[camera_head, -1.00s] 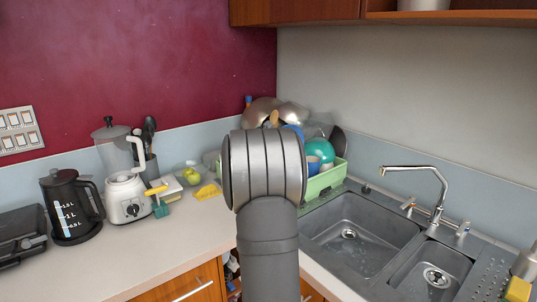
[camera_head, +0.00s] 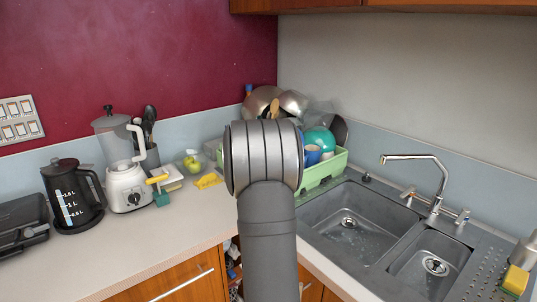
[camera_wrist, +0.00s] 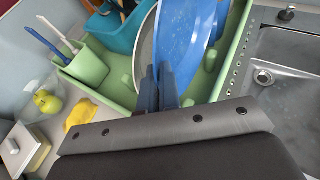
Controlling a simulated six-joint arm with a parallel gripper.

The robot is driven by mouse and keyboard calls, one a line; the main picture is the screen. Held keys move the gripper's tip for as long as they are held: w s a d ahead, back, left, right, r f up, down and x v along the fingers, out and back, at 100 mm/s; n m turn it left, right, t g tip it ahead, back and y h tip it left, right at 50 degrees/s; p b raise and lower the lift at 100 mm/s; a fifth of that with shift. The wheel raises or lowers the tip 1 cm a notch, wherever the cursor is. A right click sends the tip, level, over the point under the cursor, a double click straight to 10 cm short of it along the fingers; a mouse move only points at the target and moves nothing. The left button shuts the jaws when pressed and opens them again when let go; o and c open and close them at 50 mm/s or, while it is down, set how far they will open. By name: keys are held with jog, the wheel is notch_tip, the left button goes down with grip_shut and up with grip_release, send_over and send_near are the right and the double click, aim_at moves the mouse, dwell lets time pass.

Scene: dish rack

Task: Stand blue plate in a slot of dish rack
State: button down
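The blue plate (camera_wrist: 186,38) stands steeply tilted, nearly edge-on, at the top middle of the wrist view, within the outline of the green dish rack (camera_wrist: 242,38). Its near rim meets my gripper (camera_wrist: 160,76), whose two dark fingers are close together and look shut on that rim. Whether its lower edge sits in a slot is hidden. A pale grey plate (camera_wrist: 146,42) stands just to its left. In the head view the rack (camera_head: 327,172) shows to the right of my arm, which hides my fingers and nearly all of the blue plate.
A teal container (camera_wrist: 112,33) and a green utensil holder (camera_wrist: 86,66) are at the rack's left. The sink (camera_head: 348,222) lies to the right. A yellow object (camera_head: 209,181), green apples (camera_head: 193,162), a blender (camera_head: 127,185) and a kettle (camera_head: 72,200) stand on the left counter.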

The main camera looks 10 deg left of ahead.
dwell(0.3)
notch_tip(320, 180, down, 6)
jog(key=shift+f, duration=0.2)
dwell(1.0)
jog(key=shift+f, duration=0.35)
dwell(0.7)
jog(key=c, duration=1.6)
grip_release()
jog(key=shift+f, duration=0.1)
jog(key=v, duration=1.7)
jog(key=shift+s, duration=0.2)
jog(key=shift+w, duration=0.1)
